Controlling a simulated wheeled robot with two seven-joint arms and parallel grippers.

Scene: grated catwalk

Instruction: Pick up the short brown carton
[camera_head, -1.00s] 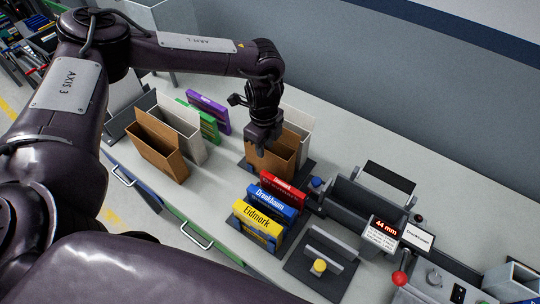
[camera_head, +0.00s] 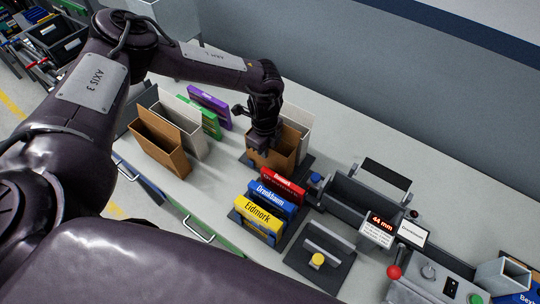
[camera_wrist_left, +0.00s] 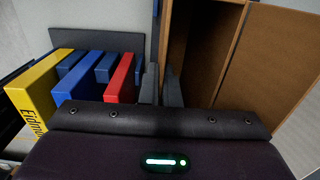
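Two open-topped brown cartons stand on the bench in the head view. One brown carton (camera_head: 284,151) stands on a dark plate with a pale carton behind it; the other (camera_head: 158,147) stands further left. I cannot tell for certain which is the short one. My left gripper (camera_head: 262,147) is down at the top edge of the carton on the plate. In the left wrist view that carton (camera_wrist_left: 263,65) fills the right side, and the fingers (camera_wrist_left: 160,88) are close together around its near wall, one inside, one outside. Whether they press on it is unclear. My right gripper is out of view.
Red (camera_head: 283,184), blue (camera_head: 272,200) and yellow (camera_head: 257,219) boxes stand in a rack just in front of the carton. Purple (camera_head: 209,105) and green boxes stand left. A grey fixture with a 44 mm display (camera_head: 380,223) is at right.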

